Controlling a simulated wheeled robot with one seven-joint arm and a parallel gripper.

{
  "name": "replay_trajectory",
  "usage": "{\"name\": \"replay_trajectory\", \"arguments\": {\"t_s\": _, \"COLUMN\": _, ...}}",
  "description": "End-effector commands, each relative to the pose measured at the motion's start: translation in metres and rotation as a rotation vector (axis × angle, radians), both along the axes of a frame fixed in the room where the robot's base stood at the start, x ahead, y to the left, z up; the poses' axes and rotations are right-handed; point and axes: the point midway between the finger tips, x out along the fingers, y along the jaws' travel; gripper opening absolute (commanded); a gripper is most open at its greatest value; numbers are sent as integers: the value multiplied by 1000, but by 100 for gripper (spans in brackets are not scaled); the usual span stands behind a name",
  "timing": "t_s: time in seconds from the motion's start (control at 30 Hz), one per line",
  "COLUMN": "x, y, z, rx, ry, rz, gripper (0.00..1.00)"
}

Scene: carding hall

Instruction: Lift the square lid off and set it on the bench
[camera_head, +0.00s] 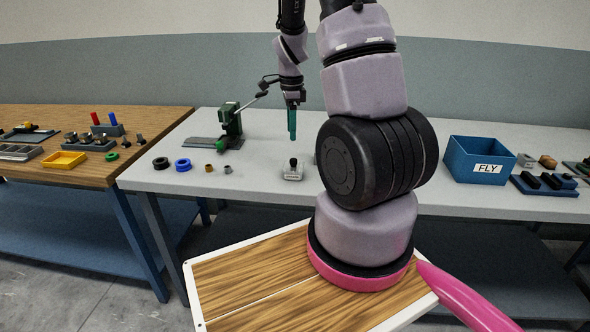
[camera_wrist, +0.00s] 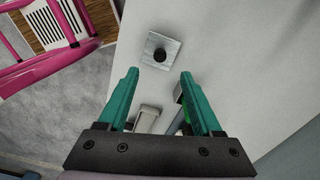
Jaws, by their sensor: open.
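The square lid (camera_head: 291,168) is a small grey plate with a black knob, on a low pale box (camera_head: 292,177) on the white bench (camera_head: 250,183). In the wrist view the lid (camera_wrist: 151,43) shows from above, slightly turned, its knob near the plate's middle. The box under it is hidden there. My gripper (camera_head: 292,137) has teal fingers pointing down and hangs above and apart from the lid. In the wrist view my gripper (camera_wrist: 159,74) is open, with nothing between the fingers; the lid appears just beyond the fingertips.
A green lever press (camera_head: 230,122) stands left on the bench. A blue "FLY" bin (camera_head: 480,160) stands right. Bare bench surrounds the box; my arm hides some to its right.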

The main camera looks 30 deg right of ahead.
Motion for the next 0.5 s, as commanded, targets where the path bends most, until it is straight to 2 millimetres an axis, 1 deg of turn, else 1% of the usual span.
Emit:
{"name": "replay_trajectory", "arguments": {"t_s": 0.23, "x": -1, "y": -1, "z": -39, "rx": 0, "ry": 6, "rz": -5, "gripper": 66}}
{"name": "replay_trajectory", "arguments": {"t_s": 0.3, "x": -1, "y": -1, "z": -47, "rx": 0, "ry": 5, "rz": -4, "gripper": 66}}
{"name": "replay_trajectory", "arguments": {"t_s": 0.5, "x": -1, "y": -2, "z": -62, "rx": 0, "ry": 3, "rz": -5, "gripper": 66}}
